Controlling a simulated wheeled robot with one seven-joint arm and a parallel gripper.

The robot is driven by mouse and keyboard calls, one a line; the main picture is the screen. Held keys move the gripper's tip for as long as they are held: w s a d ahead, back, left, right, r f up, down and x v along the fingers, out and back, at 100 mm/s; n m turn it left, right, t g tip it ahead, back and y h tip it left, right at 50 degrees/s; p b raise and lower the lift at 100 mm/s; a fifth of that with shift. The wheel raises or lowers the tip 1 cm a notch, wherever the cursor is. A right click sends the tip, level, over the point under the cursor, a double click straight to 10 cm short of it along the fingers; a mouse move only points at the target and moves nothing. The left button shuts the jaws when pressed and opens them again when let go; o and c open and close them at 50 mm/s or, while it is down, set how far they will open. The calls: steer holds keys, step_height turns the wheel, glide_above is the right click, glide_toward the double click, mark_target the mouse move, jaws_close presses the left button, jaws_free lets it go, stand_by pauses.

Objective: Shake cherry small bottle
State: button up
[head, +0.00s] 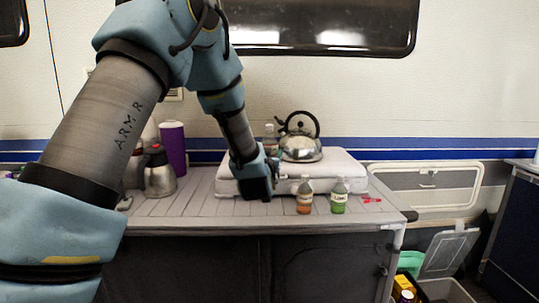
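One small bottle (304,196) has orange-brown contents, a pale cap and a label too small to read. The other small bottle (339,197) has green contents and a pale label. I cannot tell for sure which bottle is the cherry one. My gripper (262,188) is low over the counter, in front of the white stove box and left of the orange-brown bottle, apart from it. Its fingers are dark and too hidden to show whether they are open or shut.
A kettle (300,143) sits on the white box (345,167). Another bottle (269,138) shows behind my wrist. A steel flask (159,173) and a purple tumbler (174,148) stand left. A small red item (371,199) lies right of the green bottle.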

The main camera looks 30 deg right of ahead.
mark_target(269, 137)
step_height(269, 137, up, 5)
steer(key=shift+r+p, duration=0.2)
steer(key=shift+p, duration=1.05)
step_height(269, 137, down, 6)
steer(key=b, duration=0.5)
steer(key=shift+r, duration=0.25)
step_height(269, 137, up, 6)
steer(key=p, duration=0.2)
steer(key=shift+f+p, duration=0.25)
steer(key=shift+p, duration=0.05)
step_height(269, 137, down, 5)
steer(key=b, duration=0.5)
steer(key=shift+f, duration=0.2)
step_height(269, 137, up, 5)
steer(key=p, duration=0.2)
steer(key=shift+r+p, duration=0.2)
steer(key=shift+p, duration=0.1)
step_height(269, 137, down, 6)
steer(key=b, duration=0.5)
steer(key=shift+r, duration=0.4)
